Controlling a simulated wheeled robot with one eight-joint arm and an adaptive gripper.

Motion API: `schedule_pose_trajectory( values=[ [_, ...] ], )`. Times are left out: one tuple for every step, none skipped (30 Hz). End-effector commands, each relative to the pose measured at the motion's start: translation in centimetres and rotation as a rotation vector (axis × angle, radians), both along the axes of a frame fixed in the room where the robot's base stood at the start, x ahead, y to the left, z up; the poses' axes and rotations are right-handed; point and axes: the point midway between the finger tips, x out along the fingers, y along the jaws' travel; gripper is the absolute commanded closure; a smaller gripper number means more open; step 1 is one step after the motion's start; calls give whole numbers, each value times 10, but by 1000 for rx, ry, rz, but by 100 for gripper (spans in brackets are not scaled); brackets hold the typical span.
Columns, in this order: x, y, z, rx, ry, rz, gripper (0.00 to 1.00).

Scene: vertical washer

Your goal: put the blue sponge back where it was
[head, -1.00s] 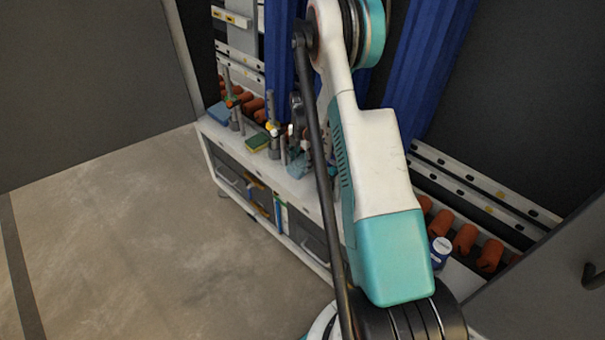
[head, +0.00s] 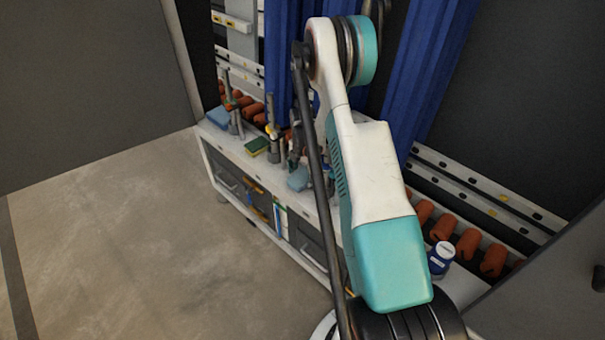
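A light blue sponge-like block (head: 218,117) lies on the left end of the long white shelf (head: 275,180). A second light blue piece (head: 299,179) lies at the shelf's front edge, close to the dark bar of my arm. I cannot tell for sure which of the two is the task's blue sponge. A green and yellow sponge (head: 256,146) lies between them. My arm fills the middle of the view and hides part of the shelf. I cannot make out my gripper or its fingers.
Grey upright fittings (head: 273,141) stand on the shelf among the sponges. Orange-brown rolls (head: 467,246) line its back. A blue and white container (head: 441,257) stands right of my arm. Blue curtains (head: 428,65) hang behind. Open floor (head: 110,245) lies at left.

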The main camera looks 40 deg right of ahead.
Motion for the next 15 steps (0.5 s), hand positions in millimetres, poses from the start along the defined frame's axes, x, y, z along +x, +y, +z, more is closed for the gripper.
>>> schedule_pose_trajectory(
  values=[
    [0, 0, 0, 0, 0, 0, 27],
    [0, 0, 0, 0, 0, 0, 27],
    [0, 0, 0, 0, 0, 0, 27],
    [0, 0, 0, 0, 0, 0, 27],
    [0, 0, 1, 0, 0, 0, 27],
    [0, 0, 2, 0, 0, 0, 27],
    [0, 0, 4, 0, 0, 0, 27],
    [0, 0, 6, 0, 0, 0, 27],
    [0, 0, 11, 0, 0, 0, 27],
    [0, 0, 15, 0, 0, 0, 27],
    [0, 0, 20, 0, 0, 0, 27],
    [0, 0, 27, 0, 0, 0, 27],
    [0, 0, 33, 0, 0, 0, 27],
    [0, 0, 40, 0, 0, 0, 27],
    [0, 0, 48, 0, 0, 0, 27]
  ],
)
